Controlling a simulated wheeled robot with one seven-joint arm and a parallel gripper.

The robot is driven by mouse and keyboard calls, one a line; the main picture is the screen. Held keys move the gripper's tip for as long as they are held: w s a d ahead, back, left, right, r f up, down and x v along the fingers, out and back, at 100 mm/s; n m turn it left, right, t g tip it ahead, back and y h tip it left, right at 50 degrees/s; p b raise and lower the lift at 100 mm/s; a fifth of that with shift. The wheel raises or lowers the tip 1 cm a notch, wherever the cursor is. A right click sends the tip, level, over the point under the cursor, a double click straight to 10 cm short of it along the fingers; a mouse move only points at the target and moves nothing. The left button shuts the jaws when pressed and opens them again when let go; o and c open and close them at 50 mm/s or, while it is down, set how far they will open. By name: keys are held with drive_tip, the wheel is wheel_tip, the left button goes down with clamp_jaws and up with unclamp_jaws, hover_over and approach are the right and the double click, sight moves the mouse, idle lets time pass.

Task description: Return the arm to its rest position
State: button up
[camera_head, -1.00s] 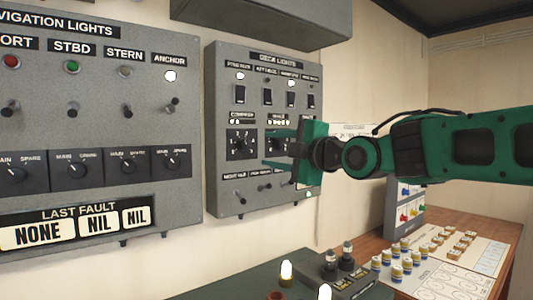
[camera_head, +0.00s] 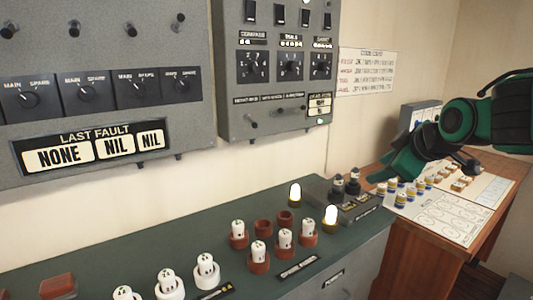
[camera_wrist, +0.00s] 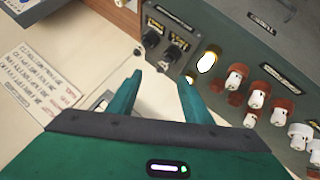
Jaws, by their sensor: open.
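My green arm reaches in from the right in the head view, and my gripper (camera_head: 400,172) hangs over the right end of the counter, apart from the wall panels. In the wrist view my gripper (camera_wrist: 158,95) has its two green fingers spread apart with nothing between them. Beyond the fingers lie pale wall and part of the dark console. In the head view the arm hides part of the grey box behind it.
A dark green console (camera_head: 130,255) holds white fuses in red sockets and two lit lamps (camera_head: 330,216). A wooden table (camera_head: 400,240) at right bears a white chart and small colored pieces. The deck lights panel (camera_head: 275,90) and navigation panel (camera_head: 100,70) are on the wall.

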drive_tip(key=s+d+f+m+g+h, duration=0.1)
drive_tip(key=s+d+f+m+g, duration=0.2)
drive_tip(key=s+d+f+m, duration=0.4)
drive_tip(key=s+d+f+m+g+h, duration=0.1)
drive_tip(key=s+d+f+m+g, duration=0.25)
drive_tip(key=s, duration=0.55)
drive_tip(key=s+d+f+m+g, duration=0.1)
drive_tip(key=s+f+m+g, duration=0.1)
drive_tip(key=s, duration=0.5)
drive_tip(key=s+f+m+g, duration=0.1)
drive_tip(key=s+f+m, duration=0.2)
drive_tip(key=s+f, duration=0.2)
drive_tip(key=s, duration=0.3)
drive_tip(key=shift+s+d+m+g+y, duration=0.15)
drive_tip(key=shift+d+m+g+y, duration=0.2)
drive_tip(key=shift+d+y, duration=0.05)
drive_tip(key=shift+w+f, duration=0.25)
drive_tip(key=shift+w, duration=0.4)
